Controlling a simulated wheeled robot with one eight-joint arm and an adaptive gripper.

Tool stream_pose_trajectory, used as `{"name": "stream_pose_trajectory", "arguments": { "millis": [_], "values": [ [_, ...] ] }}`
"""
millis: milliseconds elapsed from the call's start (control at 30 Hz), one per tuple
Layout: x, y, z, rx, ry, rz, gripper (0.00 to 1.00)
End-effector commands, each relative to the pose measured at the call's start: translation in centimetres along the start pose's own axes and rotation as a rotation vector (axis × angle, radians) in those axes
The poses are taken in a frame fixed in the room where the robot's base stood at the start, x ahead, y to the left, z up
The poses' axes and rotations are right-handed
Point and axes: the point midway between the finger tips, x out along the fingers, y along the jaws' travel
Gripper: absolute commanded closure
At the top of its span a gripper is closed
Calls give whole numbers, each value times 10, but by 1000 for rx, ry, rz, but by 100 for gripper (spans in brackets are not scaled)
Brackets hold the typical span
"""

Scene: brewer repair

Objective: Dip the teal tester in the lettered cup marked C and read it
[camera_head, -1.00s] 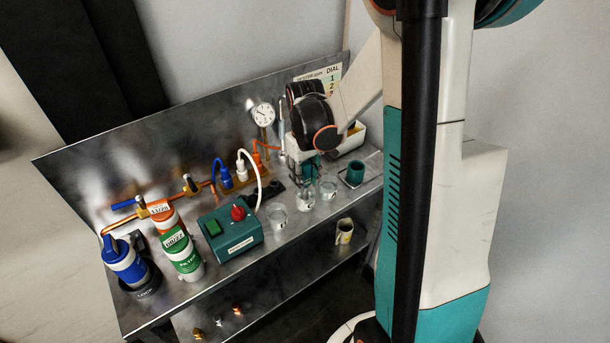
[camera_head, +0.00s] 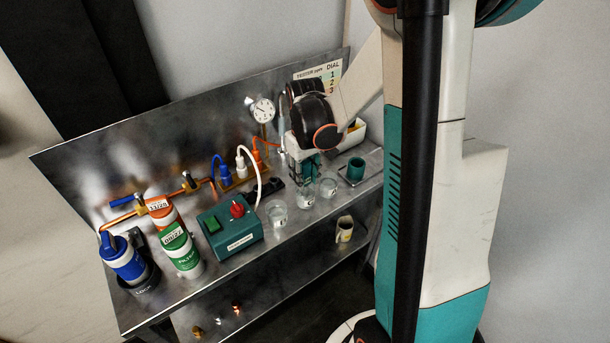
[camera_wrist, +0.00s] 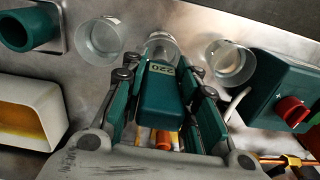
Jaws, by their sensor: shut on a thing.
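My gripper (camera_wrist: 162,100) is shut on the teal tester (camera_wrist: 160,88), whose top face shows "220". Three clear cups stand in a row on the metal bench: one at left in the wrist view (camera_wrist: 100,42), a middle one (camera_wrist: 160,44) just beyond the tester, and one at right (camera_wrist: 231,64). In the head view the middle cup (camera_head: 304,199) is just below my gripper (camera_head: 305,170). Their letters are too small or turned away to read. The tester's lower end is hidden, so I cannot tell whether it is inside the middle cup.
A teal round holder (camera_head: 356,170) stands on a plate beside the cups. A teal box with a red knob (camera_head: 232,228) is on the other side. A white bin (camera_wrist: 28,115) and a pressure gauge (camera_head: 262,110) are behind. A mug (camera_head: 345,229) is on the lower shelf.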

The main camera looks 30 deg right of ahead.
Motion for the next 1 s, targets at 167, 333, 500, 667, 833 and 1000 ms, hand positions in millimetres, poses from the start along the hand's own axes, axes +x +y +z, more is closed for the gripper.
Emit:
{"name": "stream_pose_trajectory", "arguments": {
  "millis": [167,333,500,667,833,1000],
  "values": [
    [0,0,0,0,0,0,97],
    [-3,0,0,0,0,0,97],
    [-11,0,0,0,0,0,97],
    [-18,0,0,0,0,0,97],
    [-26,0,0,0,0,0,97],
    [-33,0,0,0,0,0,97]
  ]
}}
